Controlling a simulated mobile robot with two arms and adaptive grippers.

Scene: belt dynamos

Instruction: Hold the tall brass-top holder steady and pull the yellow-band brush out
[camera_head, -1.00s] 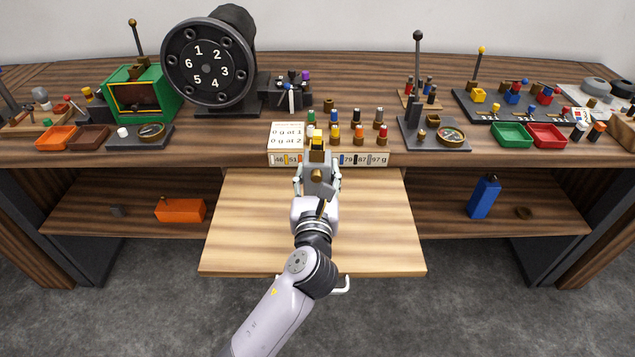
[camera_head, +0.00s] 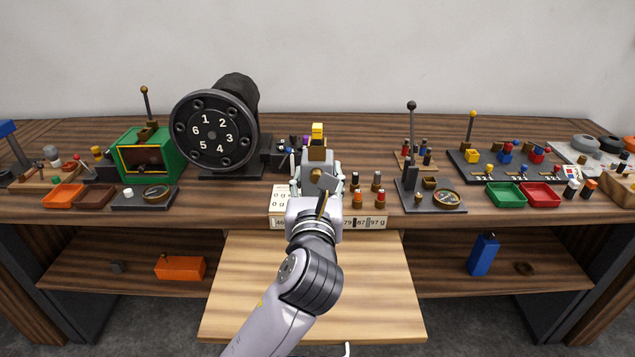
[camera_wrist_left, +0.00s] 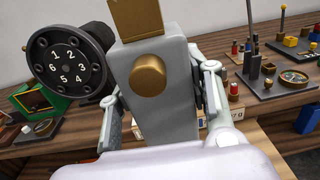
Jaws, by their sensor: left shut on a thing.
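The tall grey holder with a brass top (camera_head: 317,155) is upright between the fingers of my left gripper (camera_head: 317,174), which is shut on it. A round brass knob shows on its near face. The yellow-band brush (camera_head: 317,130) sticks up from the brass top; only its yellow upper part shows clearly. In the left wrist view the grey holder (camera_wrist_left: 165,108) fills the middle, with a gripper finger on each side, and its top is cut off by the frame edge. The brush is out of that view.
A black numbered drum (camera_head: 213,133) stands left. A lever stand with a compass (camera_head: 446,198) is right. The lower pull-out board (camera_head: 370,280) is clear.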

